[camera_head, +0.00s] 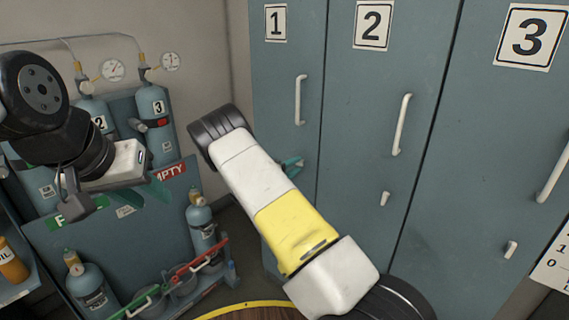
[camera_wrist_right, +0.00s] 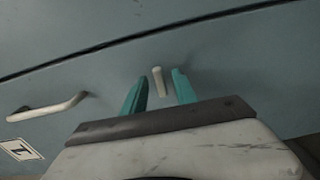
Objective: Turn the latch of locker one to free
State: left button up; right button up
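Locker one (camera_head: 285,85) is the blue-grey door with a "1" label at the left of the row. Its latch (camera_wrist_right: 158,81), a short pale peg, shows in the right wrist view. My right gripper (camera_wrist_right: 159,88) is open, with a teal finger on each side of the latch and a gap to it on both sides. In the head view my right gripper (camera_head: 293,165) is at the door below the handle, and my forearm and wrist hide the latch. My left gripper (camera_head: 148,190) appears open and empty in front of the cylinder rack at the left.
The long handle (camera_head: 299,100) of locker one is above my right gripper. Locker two (camera_head: 365,120) and locker three (camera_head: 490,140) stand to the right with their own handles and latches. Gas cylinders (camera_head: 153,105) and a rack stand at the left. A round wooden top (camera_head: 250,312) shows at the bottom.

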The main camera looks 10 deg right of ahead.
jog(key=v, duration=0.7)
jog(key=shift+s+a, duration=0.25)
jog(key=shift+a, duration=0.05)
jog(key=s+d+r+m+g+y, duration=0.25)
jog(key=s+d+r+g, duration=0.2)
jog(key=s, duration=0.35)
jog(key=s+d+r+m+g+y, duration=0.2)
jog(key=s+d+r+m+g, duration=0.25)
jog(key=s, duration=0.35)
jog(key=s+a+r+t+y, duration=0.1)
jog(key=s+a+r+y, duration=0.2)
jog(key=s, duration=0.4)
jog(key=s+a+r+t+y, duration=0.1)
jog(key=s+a+r+y, duration=0.3)
jog(key=s, duration=0.4)
jog(key=s+a+r+t+y, duration=0.2)
jog(key=s+a+r+y, duration=0.1)
jog(key=s+r+y, duration=0.2)
jog(key=shift+s+a+r, duration=0.2)
jog(key=shift+s+r, duration=0.75)
jog(key=shift+s, duration=0.2)
